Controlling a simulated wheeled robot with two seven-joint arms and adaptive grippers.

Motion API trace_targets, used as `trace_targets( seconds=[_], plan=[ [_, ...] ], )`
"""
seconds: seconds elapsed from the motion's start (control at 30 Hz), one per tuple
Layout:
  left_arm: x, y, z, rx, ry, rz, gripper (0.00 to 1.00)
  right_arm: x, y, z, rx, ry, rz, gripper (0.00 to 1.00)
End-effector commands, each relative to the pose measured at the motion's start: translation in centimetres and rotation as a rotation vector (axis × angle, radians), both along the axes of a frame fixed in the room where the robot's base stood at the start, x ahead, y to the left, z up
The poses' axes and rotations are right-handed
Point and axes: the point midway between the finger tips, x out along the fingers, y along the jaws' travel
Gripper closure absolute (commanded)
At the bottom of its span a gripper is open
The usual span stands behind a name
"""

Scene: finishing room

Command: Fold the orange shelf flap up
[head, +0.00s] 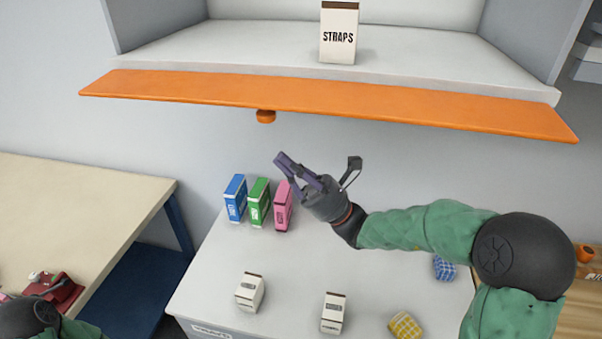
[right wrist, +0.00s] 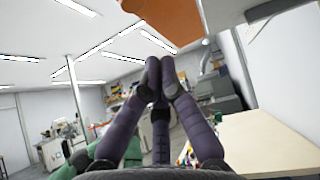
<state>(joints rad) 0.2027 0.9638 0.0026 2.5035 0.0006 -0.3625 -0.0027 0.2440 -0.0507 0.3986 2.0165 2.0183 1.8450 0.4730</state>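The orange shelf flap (head: 330,101) runs along the front edge of the grey shelf (head: 430,75). It is folded down, away from the shelf opening, with its broad face showing. A round orange knob (head: 265,117) sticks out below its near edge, left of the middle. My right gripper (head: 284,162) is below the flap and a little right of the knob, apart from both. Its purple fingertips meet in the right wrist view (right wrist: 160,72), with nothing seen between them. An orange surface (right wrist: 167,18), likely the flap, shows above them. My left gripper is out of view.
A white STRAPS box (head: 339,33) stands on the shelf. Blue (head: 235,199), green (head: 258,203) and pink (head: 283,207) boxes stand on the white worktop (head: 290,280) below, with small white boxes nearer. A beige table (head: 80,195) is at left. The space before the flap looks clear.

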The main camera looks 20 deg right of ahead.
Motion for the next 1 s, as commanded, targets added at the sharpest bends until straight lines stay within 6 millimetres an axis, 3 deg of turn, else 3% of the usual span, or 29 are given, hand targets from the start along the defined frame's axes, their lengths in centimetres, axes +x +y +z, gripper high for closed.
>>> trace_targets(
  seconds=[0.2,0.43,1.0],
  plan=[
    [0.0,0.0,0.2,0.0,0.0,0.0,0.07,1.1,2.5,3.1,0.001,-0.003,0.002,1.0],
    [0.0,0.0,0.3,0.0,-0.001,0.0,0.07,0.8,2.3,5.9,0.0,-0.002,-0.001,1.0],
    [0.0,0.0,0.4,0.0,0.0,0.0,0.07,0.8,2.3,6.7,0.002,0.003,-0.001,1.0]
  ],
)
